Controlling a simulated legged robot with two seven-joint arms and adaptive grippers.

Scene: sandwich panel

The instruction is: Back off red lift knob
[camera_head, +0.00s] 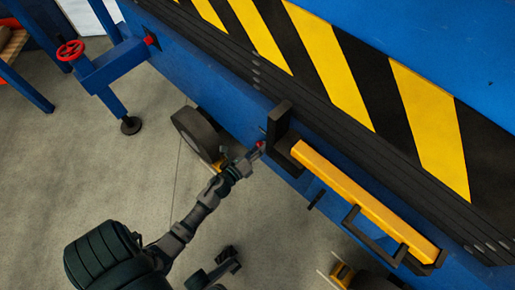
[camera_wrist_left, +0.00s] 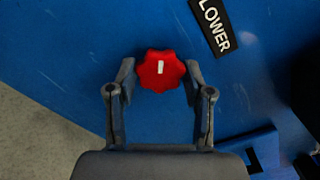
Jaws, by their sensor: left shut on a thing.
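The red lift knob (camera_wrist_left: 161,70) is a lobed knob with a white mark on its face, on the blue panel in the left wrist view. In the head view it is a small red spot (camera_head: 261,145) on the side of the blue machine. My left gripper (camera_wrist_left: 158,80) is shut on the knob, with one finger at each side of it. In the head view my left gripper (camera_head: 252,155) reaches the knob from the lower left. I cannot make out my right gripper for sure.
A black label reading LOWER (camera_wrist_left: 210,25) is beside the knob. A yellow bar (camera_head: 350,200) in a black bracket juts out just right of my gripper. A wheel (camera_head: 195,132) is below the machine's edge. A red handwheel (camera_head: 70,50) is far left. Grey floor is open at left.

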